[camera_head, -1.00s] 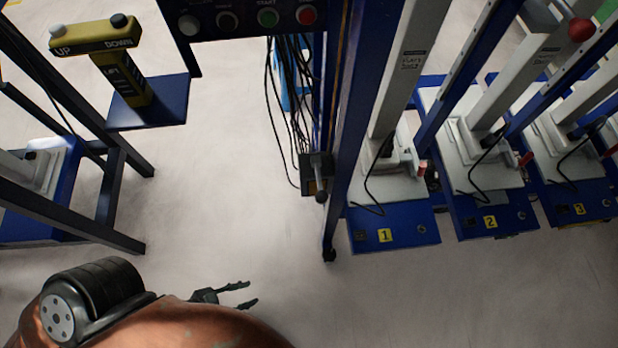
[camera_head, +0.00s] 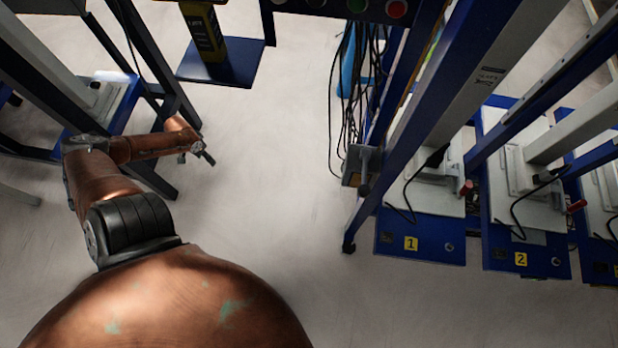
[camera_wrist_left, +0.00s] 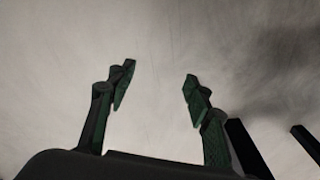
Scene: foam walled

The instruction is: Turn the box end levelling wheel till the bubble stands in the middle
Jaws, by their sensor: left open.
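My left gripper (camera_head: 203,152) is at the end of my copper arm, left of centre in the head view, beside the dark legs of a stand. In the left wrist view my left gripper (camera_wrist_left: 159,82) is open, with nothing between its fingers and pale floor behind. My right gripper is in neither view. I cannot make out a levelling wheel or a bubble in either view.
Numbered stations with blue bases, such as station 1 (camera_head: 420,238) and station 2 (camera_head: 525,262), stand at the right. A blue frame post (camera_head: 400,130) and hanging black cables (camera_head: 350,90) are near centre. Floor between is clear.

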